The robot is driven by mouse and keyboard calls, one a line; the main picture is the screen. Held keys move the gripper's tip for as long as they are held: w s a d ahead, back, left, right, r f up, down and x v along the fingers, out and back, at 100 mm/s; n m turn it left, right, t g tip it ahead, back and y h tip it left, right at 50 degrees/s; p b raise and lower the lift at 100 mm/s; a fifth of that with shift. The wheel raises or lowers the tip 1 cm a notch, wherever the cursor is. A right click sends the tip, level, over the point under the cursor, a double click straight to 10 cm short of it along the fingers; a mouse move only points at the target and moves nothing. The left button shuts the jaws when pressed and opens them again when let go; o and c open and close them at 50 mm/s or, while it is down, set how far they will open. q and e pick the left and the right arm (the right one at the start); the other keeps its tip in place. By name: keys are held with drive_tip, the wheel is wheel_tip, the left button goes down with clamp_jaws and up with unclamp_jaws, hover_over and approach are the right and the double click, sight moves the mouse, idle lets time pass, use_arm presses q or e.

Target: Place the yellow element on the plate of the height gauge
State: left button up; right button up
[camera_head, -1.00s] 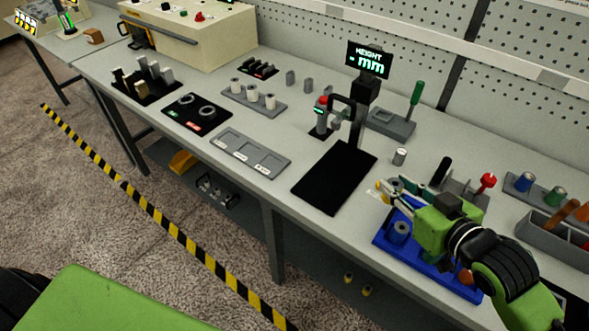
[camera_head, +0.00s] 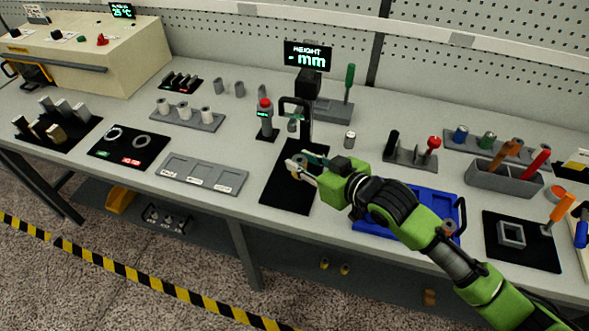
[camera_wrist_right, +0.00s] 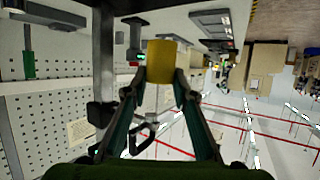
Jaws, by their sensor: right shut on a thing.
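The height gauge has a black plate (camera_head: 284,198), an upright post and a display (camera_head: 308,55) reading "HEIGHT - mm". My right gripper (camera_head: 302,167) is over the plate, in front of the post. It is shut on the yellow element, a short cylinder, which shows clearly between the fingertips in the right wrist view (camera_wrist_right: 162,60). In the head view the element is small and partly hidden by the fingers. I cannot tell whether it touches the plate. My left gripper is not in view.
A blue tray (camera_head: 368,229) lies right of the plate, partly under my right arm. A grey three-slot tray (camera_head: 200,176) lies to the left. A small metal cylinder (camera_head: 350,140) and a red-topped device (camera_head: 265,120) stand near the gauge. The plate's front part is clear.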

drive_tip(key=w+f, duration=0.1)
drive_tip(key=f, duration=0.1)
drive_tip(key=w+a+f, duration=0.1)
drive_tip(key=shift+w+a+f, duration=0.1)
drive_tip(key=shift+w+f, duration=0.25)
drive_tip(key=shift+f, duration=0.05)
drive_tip(key=shift+w+a+f+p, duration=0.2)
drive_tip(key=shift+w+f+p, duration=0.15)
drive_tip(key=shift+w+f, duration=0.25)
wheel_tip(320, 180, down, 3)
drive_tip(key=shift+s+f, duration=0.1)
drive_tip(key=shift+s, duration=0.05)
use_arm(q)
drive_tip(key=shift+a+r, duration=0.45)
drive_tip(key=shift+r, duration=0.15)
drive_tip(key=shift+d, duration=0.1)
use_arm(e)
drive_tip(key=shift+f, duration=0.15)
drive_tip(key=o, duration=1.1)
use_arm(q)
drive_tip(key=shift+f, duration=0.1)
